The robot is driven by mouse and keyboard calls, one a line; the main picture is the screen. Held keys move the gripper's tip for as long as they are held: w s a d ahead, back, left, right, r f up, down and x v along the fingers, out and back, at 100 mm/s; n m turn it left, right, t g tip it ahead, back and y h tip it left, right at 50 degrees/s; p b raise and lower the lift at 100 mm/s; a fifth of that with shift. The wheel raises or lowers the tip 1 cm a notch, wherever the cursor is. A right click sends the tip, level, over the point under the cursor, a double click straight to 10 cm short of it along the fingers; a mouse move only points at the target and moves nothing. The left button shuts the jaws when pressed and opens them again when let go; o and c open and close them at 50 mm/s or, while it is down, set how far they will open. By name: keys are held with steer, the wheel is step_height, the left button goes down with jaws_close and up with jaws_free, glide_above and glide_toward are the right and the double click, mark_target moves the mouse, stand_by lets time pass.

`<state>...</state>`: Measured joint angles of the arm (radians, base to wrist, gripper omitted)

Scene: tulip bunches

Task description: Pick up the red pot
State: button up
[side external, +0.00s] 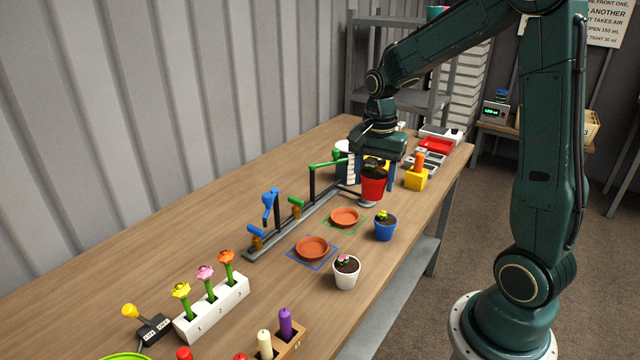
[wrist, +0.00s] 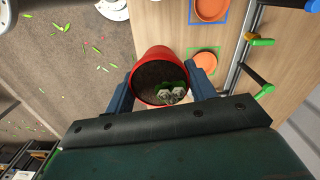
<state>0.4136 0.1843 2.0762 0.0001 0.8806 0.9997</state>
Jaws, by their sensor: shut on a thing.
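The red pot (side external: 374,187) holds dark soil and hangs between the fingers of my gripper (side external: 376,172). In the wrist view the red pot (wrist: 159,78) shows dark soil and a small plant with pale heads and green leaves. My gripper's blue fingers (wrist: 160,92) are shut on the pot from both sides. In the side view the pot appears raised near a small grey round base, but I cannot tell the exact gap beneath it.
A blue pot (side external: 385,227) and a white pot (side external: 346,272) stand near the table's front edge. Terracotta saucers (side external: 345,217) (side external: 312,248) sit on outlined squares. A rail with blue and green levers (side external: 268,208) runs behind them. A yellow block (side external: 416,180) stands to the right.

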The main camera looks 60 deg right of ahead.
steer(key=shift+r, duration=0.65)
